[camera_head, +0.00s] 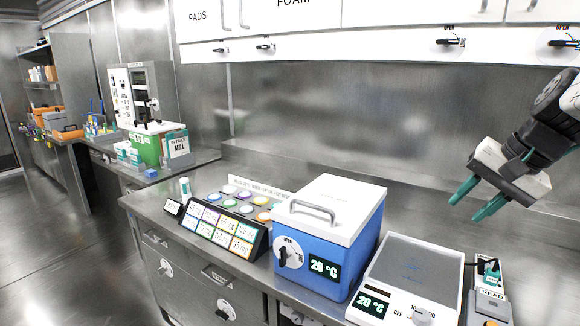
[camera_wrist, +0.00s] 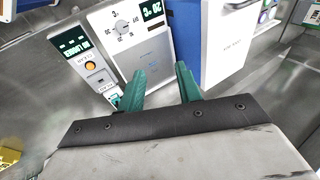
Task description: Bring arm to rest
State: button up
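My gripper (camera_head: 477,199) is in the air at the right of the head view, above the hotplate and the small reader unit. Its two green fingers are apart with nothing between them. The wrist view also shows the open gripper (camera_wrist: 160,88), with the white hotplate panel (camera_wrist: 128,38) beyond the fingers. My arm reaches in from the right edge of the head view.
A blue box with a white lid (camera_head: 330,235) stands left of the white hotplate (camera_head: 415,277). A small reader unit (camera_head: 490,295) is at the right. A rack of coloured pots (camera_head: 228,226) is further left. White cupboards (camera_head: 380,40) hang above.

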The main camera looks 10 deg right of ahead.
jog(key=s+a+f+n+g+h, duration=0.1)
jog(key=s+a+f+n, duration=0.2)
jog(key=s+a, duration=0.3)
jog(key=s+a+f+n+g+h, duration=0.1)
jog(key=s+a+f+n+g, duration=0.1)
jog(key=s+a+f+n, duration=0.2)
jog(key=s+a+n, duration=0.2)
jog(key=s+a, duration=0.1)
jog(key=s, duration=0.1)
jog(key=shift+s+f+h, duration=0.15)
jog(key=shift+f+h, duration=0.15)
